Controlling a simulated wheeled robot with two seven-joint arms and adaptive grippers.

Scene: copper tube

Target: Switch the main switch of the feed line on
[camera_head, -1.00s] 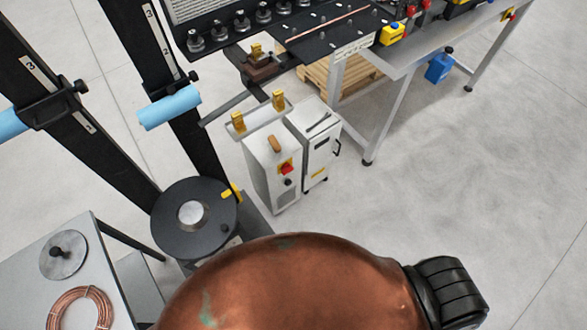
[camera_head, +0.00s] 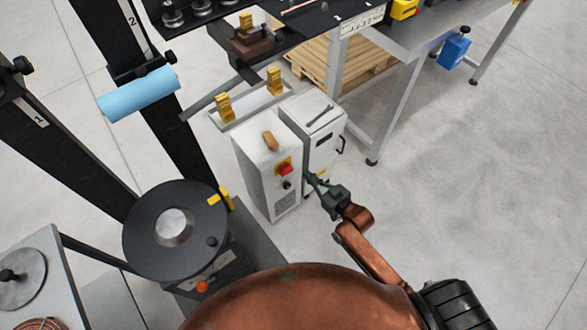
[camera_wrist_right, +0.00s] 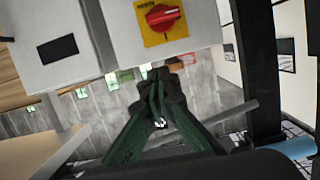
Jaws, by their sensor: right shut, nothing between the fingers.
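The main switch (camera_head: 285,169) is a red rotary knob on a yellow plate. It sits on the front of a light grey cabinet (camera_head: 262,182), above a small black knob (camera_head: 286,185). In the right wrist view the red switch (camera_wrist_right: 162,17) shows near the top, its handle lying roughly crosswise. My right gripper (camera_head: 311,178) is just right of the switch in the head view, apart from it as far as I can see. In the wrist view the right gripper (camera_wrist_right: 160,78) has its dark green fingers closed together, holding nothing, below the switch in the picture. My left gripper is out of view.
A second grey cabinet (camera_head: 322,128) stands beside the first. A black round turntable (camera_head: 172,228) and dark posts stand at left. A metal workbench (camera_head: 400,48) is behind, with a wooden pallet (camera_head: 365,72) under it. The floor at right is open.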

